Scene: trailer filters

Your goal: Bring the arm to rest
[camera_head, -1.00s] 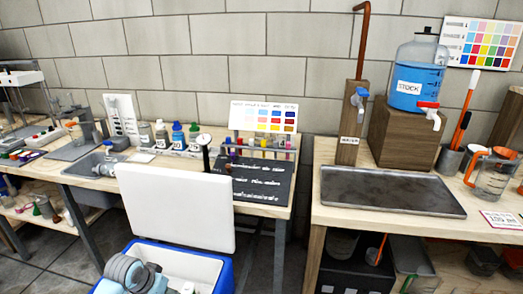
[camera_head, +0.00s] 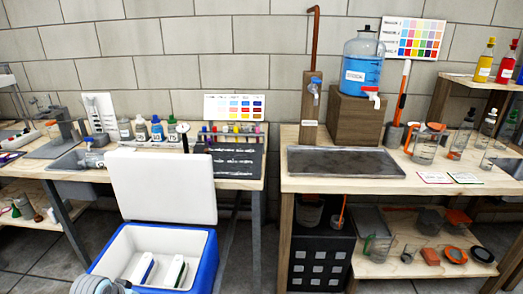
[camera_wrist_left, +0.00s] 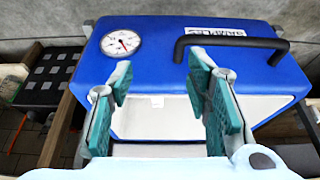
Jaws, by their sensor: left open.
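My left gripper (camera_wrist_left: 160,88) is open in the left wrist view, its two teal-padded fingers apart with nothing held between them. Beyond the fingers is the blue cooler (camera_wrist_left: 150,62), with a round gauge, a black handle and a white inside. In the head view the cooler (camera_head: 207,262) stands on the floor with its white lid (camera_head: 162,190) raised. Two white items with dark stripes stand inside it. Only a grey rounded part of my left arm shows at the bottom left edge of the head view; its fingers are hidden there. My right gripper is out of view.
A left bench (camera_head: 235,183) holds bottles, a colour chart and a dark mat. A right bench (camera_head: 420,187) holds a metal tray (camera_head: 340,162), a blue-filled STOCK tank (camera_head: 362,68) and glassware. A black crate (camera_head: 320,258) stands beneath it. Some bare floor shows between the benches.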

